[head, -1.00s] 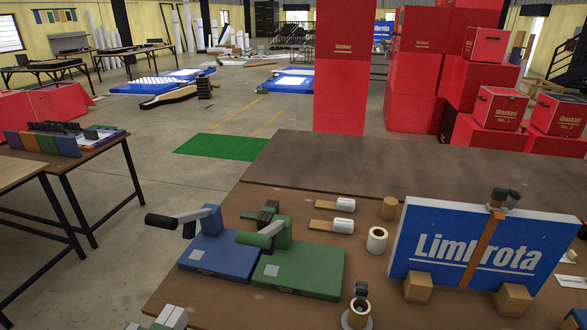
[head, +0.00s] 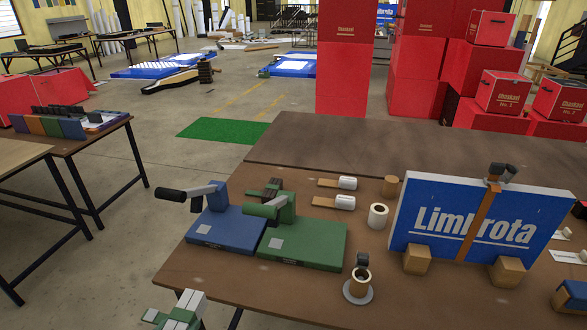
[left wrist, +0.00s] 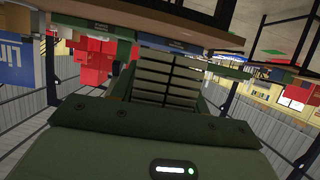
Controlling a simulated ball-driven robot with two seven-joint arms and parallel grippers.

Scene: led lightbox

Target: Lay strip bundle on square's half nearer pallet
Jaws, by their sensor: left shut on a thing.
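My left gripper (head: 180,312) shows only in part at the bottom left of the head view, low in front of the table. It is shut on the strip bundle (left wrist: 165,80), which shows in the left wrist view as a stack of pale grey strips between the green fingers. The green square (head: 222,130) lies flat and bare on the floor beyond the table, well away from the gripper. Low blue-sided platforms (head: 290,66) lie on the floor farther back; I cannot tell which thing is the pallet. My right gripper is out of view.
The brown table (head: 330,285) carries green and blue clamp bases (head: 225,230), rolls, and a blue sign (head: 430,200). Red boxes (head: 342,80) stand behind it at the right. Another table (head: 100,140) stands at left. Open floor (head: 165,190) lies between the tables.

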